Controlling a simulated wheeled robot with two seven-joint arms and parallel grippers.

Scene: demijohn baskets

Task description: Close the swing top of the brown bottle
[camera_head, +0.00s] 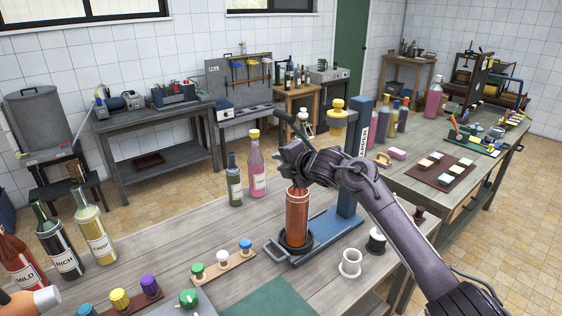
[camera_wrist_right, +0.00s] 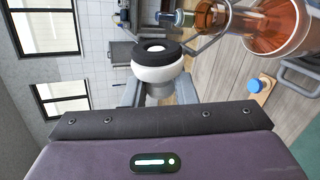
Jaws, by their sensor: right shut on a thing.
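The brown bottle (camera_head: 297,218) stands upright in a dark ring on the blue stand (camera_head: 335,232). My right gripper (camera_head: 294,158) is at the bottle's top and hides its neck and mouth in the head view. In the right wrist view the swing top (camera_wrist_right: 158,66), a white stopper with a black seal, is between the fingers of my gripper, which is shut on it. The brown bottle's glass (camera_wrist_right: 284,24) is at the upper right there, with the wire bail beside it. My left gripper is not in view.
A pink bottle (camera_head: 257,168) and a dark bottle (camera_head: 234,182) stand to the left.

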